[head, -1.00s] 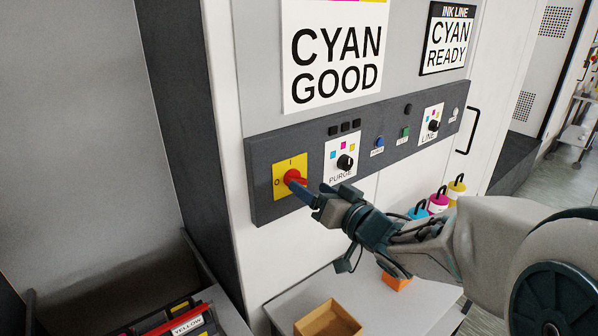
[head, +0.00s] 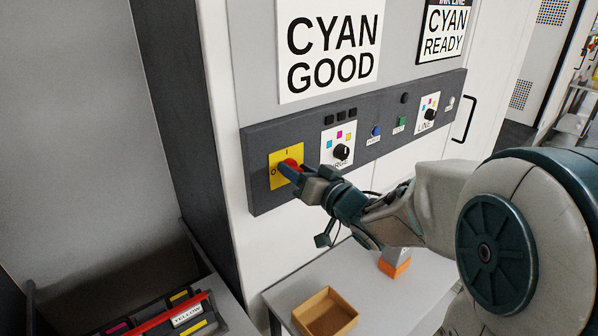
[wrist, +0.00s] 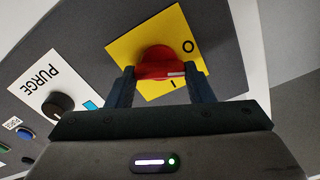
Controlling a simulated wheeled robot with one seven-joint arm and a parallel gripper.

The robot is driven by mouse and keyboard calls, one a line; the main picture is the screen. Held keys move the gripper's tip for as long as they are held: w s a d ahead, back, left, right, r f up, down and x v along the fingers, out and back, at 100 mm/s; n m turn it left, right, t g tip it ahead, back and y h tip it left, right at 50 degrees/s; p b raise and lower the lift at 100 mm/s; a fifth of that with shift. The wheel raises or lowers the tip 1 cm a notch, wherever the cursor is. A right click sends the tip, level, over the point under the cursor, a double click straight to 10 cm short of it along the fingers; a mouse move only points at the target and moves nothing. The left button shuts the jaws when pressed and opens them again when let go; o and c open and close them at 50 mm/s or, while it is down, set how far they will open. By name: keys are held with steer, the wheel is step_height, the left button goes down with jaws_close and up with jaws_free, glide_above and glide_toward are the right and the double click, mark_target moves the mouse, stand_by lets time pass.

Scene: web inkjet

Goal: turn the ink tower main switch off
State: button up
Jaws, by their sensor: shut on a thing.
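The main switch is a red knob (head: 291,163) on a yellow plate (head: 279,177) at the left end of a dark control strip. The plate carries an I at the top and an O at the left in the head view. My gripper (head: 294,172) reaches it from the right and partly hides the knob. In the wrist view my gripper (wrist: 159,82) is shut on the red knob (wrist: 155,64), one finger on each side. A white mark shows on the knob near the I; its exact angle is hard to tell.
A black PURGE dial (head: 342,152) sits right of the switch, with a LINE dial (head: 430,113) and buttons further along. Below are a grey table with an open wooden box (head: 325,313) and an orange block (head: 395,267). A cartridge tray (head: 160,322) stands lower left.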

steer(key=n+b, duration=0.1)
steer(key=b, duration=0.2)
steer(key=shift+f+n, duration=0.3)
steer(key=shift+n, duration=0.1)
steer(key=shift+o, duration=0.2)
steer(key=shift+n+b, duration=0.85)
steer(key=shift+n, duration=0.05)
steer(key=shift+a+r+n+b, duration=0.1)
steer(key=shift+r+n+b, duration=0.25)
steer(key=shift+n, duration=0.35)
steer(key=o, duration=1)
steer(key=shift+c, duration=0.2)
steer(key=shift+s, duration=0.1)
steer(key=v, duration=1.3)
steer(key=shift+s+d, duration=0.3)
